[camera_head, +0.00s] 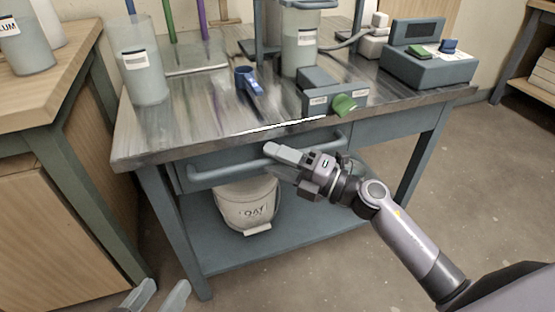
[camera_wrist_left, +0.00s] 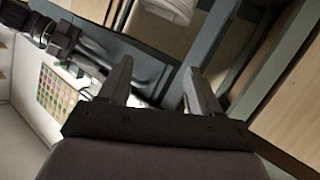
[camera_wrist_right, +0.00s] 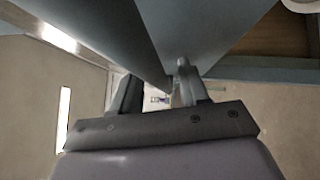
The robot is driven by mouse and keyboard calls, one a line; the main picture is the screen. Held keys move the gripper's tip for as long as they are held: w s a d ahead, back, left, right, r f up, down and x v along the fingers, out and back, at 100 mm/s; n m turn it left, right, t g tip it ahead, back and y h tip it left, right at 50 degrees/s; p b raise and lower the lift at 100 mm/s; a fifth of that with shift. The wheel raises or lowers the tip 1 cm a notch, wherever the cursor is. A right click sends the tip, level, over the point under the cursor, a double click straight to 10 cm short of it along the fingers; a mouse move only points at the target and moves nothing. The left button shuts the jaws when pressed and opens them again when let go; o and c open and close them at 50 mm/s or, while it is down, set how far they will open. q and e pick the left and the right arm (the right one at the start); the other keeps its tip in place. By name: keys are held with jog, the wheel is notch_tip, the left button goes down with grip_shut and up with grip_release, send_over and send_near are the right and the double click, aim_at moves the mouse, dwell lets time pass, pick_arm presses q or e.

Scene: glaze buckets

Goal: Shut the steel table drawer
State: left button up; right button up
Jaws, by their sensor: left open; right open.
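The steel table (camera_head: 185,142) has a blue-grey drawer (camera_head: 220,162) under its top, with a long bar handle (camera_head: 225,170) across the front. The drawer front sits close under the table edge; I cannot tell if a small gap remains. My right gripper (camera_head: 284,153) is at the handle's middle, its fingers pointing left and hiding part of the bar. It is open and empty; whether it touches the handle is unclear. In the right wrist view, blue-grey surfaces lie just past its fingertips (camera_wrist_right: 158,85). My left gripper (camera_head: 160,294) is open and empty, low in front of the table.
A white bucket (camera_head: 247,205) stands on the table's lower shelf (camera_head: 215,248). On the tabletop are a clear cylinder (camera_head: 143,75), a blue clamp (camera_head: 248,82), a grey device with a green part (camera_head: 345,103) and a scale (camera_head: 425,70). A wooden cabinet (camera_head: 50,210) stands left.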

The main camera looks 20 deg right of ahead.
pick_arm(q)
jog(key=shift+w+d+r+p, duration=0.15)
jog(key=shift+d+p, duration=0.25)
jog(key=shift+p, duration=0.05)
pick_arm(e)
jog(key=v, duration=0.7)
